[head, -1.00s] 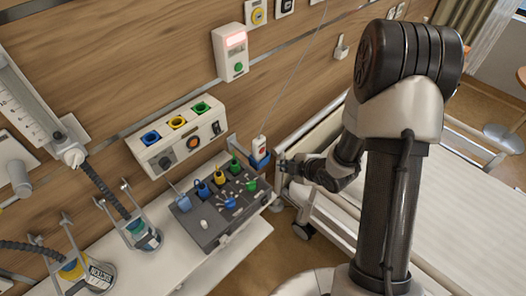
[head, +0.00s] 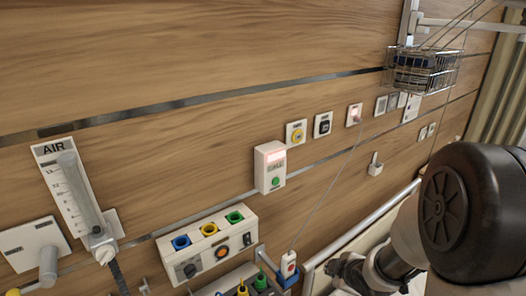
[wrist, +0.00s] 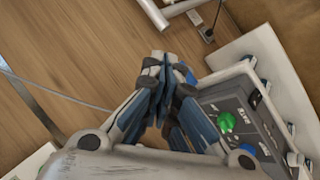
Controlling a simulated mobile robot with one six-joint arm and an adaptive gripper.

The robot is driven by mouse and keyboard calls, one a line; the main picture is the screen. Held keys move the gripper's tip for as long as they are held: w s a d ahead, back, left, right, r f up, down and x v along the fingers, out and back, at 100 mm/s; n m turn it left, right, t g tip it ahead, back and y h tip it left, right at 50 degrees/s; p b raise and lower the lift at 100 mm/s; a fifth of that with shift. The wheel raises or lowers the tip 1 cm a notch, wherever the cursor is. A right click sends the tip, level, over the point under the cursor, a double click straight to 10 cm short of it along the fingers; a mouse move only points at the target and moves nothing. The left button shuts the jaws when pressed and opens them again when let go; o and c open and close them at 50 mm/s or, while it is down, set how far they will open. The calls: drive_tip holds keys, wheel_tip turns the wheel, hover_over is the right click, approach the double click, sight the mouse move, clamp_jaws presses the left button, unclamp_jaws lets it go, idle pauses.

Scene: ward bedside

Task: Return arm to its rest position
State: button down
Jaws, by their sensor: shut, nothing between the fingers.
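My arm bends over at the right edge of the head view, with a dark round joint cover in front. My gripper (head: 338,268) is low in the head view, just right of a white hand-held remote with a red button (head: 289,264) in a blue holder; a small gap shows between them. In the wrist view my gripper (wrist: 167,68) has its fingers pressed together, with nothing between them. The remote's cord (wrist: 62,92) crosses the left of the wrist view. The rest of my arm is cut off by the frame.
A grey case (wrist: 258,118) with green and blue plugs lies right of the fingers in the wrist view. A white box with coloured sockets (head: 208,244) and a red-lit call unit (head: 270,168) are on the wooden wall. A bed rail (head: 370,222) runs close behind my gripper.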

drive_tip(key=s+a+r+m+g+h, duration=0.1)
drive_tip(key=s+r+m+g+h, duration=0.1)
drive_tip(key=s+r+m, duration=1.1)
drive_tip(key=s+a+r, duration=0.2)
drive_tip(key=s, duration=0.4)
drive_tip(key=s+a+r+g+y, duration=0.1)
drive_tip(key=s+a+r, duration=0.1)
drive_tip(key=s, duration=0.5)
drive_tip(key=shift+a+r, duration=0.4)
drive_tip(key=shift+r, duration=0.2)
drive_tip(key=shift+s, duration=0.1)
